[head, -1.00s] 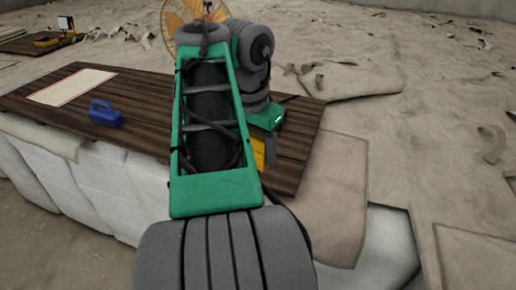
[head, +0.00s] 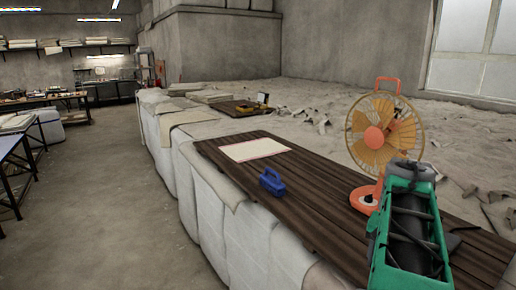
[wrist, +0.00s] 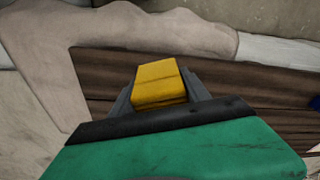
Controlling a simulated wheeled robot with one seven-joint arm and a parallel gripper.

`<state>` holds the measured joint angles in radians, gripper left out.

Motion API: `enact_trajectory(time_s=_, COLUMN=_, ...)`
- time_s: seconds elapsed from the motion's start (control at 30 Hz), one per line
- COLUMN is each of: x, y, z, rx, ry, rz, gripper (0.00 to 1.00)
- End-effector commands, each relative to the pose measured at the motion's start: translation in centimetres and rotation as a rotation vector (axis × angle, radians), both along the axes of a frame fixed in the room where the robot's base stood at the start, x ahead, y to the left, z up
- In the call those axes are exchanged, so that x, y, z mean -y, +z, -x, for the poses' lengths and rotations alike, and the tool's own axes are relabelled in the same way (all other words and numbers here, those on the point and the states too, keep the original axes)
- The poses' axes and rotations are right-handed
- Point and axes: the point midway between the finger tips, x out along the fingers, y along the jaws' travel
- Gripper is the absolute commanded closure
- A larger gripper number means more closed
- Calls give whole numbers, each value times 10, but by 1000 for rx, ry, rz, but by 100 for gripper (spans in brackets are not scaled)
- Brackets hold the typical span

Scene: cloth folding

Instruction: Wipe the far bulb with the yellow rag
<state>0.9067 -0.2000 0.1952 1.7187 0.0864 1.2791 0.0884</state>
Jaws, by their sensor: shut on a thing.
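My gripper (wrist: 160,92) shows in the wrist view, its two dark fingers closed on the yellow rag (wrist: 157,80), which looks like a thick folded block. The rag is over or near the brown plank top (wrist: 225,90); whether it touches the planks I cannot tell. In the head view my green arm is at the lower right, and the gripper and rag do not show. I cannot make out a bulb for certain. A small yellow-and-black item with a pale face, perhaps a lamp (head: 262,99), stands on a farther board.
On the plank top (head: 325,215) are a pale red-edged sheet (head: 254,150), a blue handled block (head: 272,182) and an orange fan (head: 378,135) close to my arm. White wrapped blocks (head: 205,200) support its side. The floor at left (head: 120,200) is clear.

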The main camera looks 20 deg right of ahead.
Motion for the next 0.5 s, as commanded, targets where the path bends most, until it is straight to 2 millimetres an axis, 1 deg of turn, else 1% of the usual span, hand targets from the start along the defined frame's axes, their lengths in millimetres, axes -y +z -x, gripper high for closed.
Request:
enact_trajectory(time_s=0.03, x=-13, y=-11, z=-17, rx=-1, ry=74, rz=-3, gripper=78)
enact_trajectory(time_s=0.07, x=-21, y=-18, z=-27, rx=-2, ry=119, rz=-2, gripper=78)
enact_trajectory(time_s=0.1, x=-34, y=-27, z=-39, rx=-2, ry=179, rz=-2, gripper=78)
enact_trajectory(time_s=0.17, x=-56, y=-41, z=-58, rx=-1, ry=277, rz=-2, gripper=78)
enact_trajectory(time_s=0.2, x=-73, y=-50, z=-71, rx=-2, ry=344, rz=-3, gripper=78)
enact_trajectory(time_s=0.27, x=-103, y=-65, z=-87, rx=-2, ry=449, rz=-2, gripper=78)
enact_trajectory(time_s=0.3, x=-126, y=-76, z=-97, rx=-2, ry=522, rz=-3, gripper=78)
enact_trajectory(time_s=0.37, x=-162, y=-91, z=-108, rx=-1, ry=627, rz=-2, gripper=78)
enact_trajectory(time_s=0.4, x=-187, y=-101, z=-113, rx=-1, ry=696, rz=-1, gripper=78)
enact_trajectory(time_s=0.47, x=-223, y=-114, z=-120, rx=1, ry=792, rz=0, gripper=78)
enact_trajectory(time_s=0.5, x=-246, y=-119, z=-124, rx=0, ry=850, rz=0, gripper=78)
